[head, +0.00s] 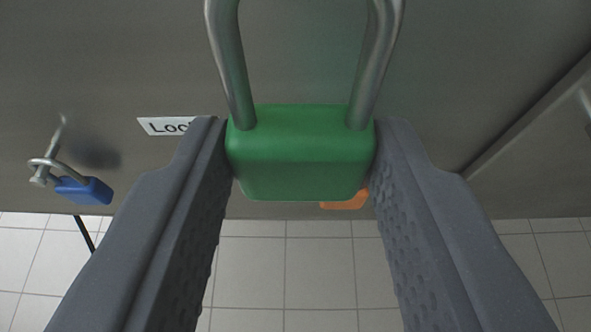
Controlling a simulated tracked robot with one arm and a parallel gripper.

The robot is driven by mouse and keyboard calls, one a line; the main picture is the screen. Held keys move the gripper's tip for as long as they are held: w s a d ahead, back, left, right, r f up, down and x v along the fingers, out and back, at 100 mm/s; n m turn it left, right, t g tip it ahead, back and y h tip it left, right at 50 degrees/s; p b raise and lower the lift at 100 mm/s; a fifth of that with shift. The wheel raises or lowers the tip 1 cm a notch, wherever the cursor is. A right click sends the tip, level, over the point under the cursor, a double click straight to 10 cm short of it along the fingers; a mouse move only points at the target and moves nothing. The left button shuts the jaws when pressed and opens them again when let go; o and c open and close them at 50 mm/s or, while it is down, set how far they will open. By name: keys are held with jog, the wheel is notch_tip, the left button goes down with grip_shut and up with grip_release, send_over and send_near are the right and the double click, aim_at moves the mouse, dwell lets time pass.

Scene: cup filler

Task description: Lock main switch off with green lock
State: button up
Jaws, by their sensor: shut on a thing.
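A green lock (300,150) with a grey metal shackle is held between the two dark fingers of my gripper (300,165), in the middle of the head view. The fingers press on the left and right sides of its body. The shackle points up and its top is cut off by the picture edge. The main switch is not recognisable in this view.
A grey metal panel (480,70) fills the upper part. A blue lock (83,190) hangs on a metal hook at the left. A white label (165,126) reading "Loc" is partly covered by my finger. An orange object (345,200) shows behind the green lock. Below is a tiled floor (285,270).

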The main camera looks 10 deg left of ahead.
aim_at(297, 102)
jog(key=shift+w+a+f+p, duration=0.1)
jog(key=shift+w+a+p, duration=0.15)
jog(key=shift+w, duration=0.75)
jog(key=shift+w+a+f+p, duration=0.1)
jog(key=shift+w+a+p, duration=0.15)
jog(key=shift+w, duration=0.7)
jog(key=shift+w+a+f, duration=0.1)
jog(key=shift+w+f, duration=0.15)
jog(key=shift+w, duration=0.35)
jog(key=shift+w, duration=0.1)
jog(key=o, duration=1.1)
jog(key=p+v, duration=0.2)
jog(key=v, duration=1.1)
jog(key=shift+s+p, duration=0.3)
jog(key=shift+s, duration=0.1)
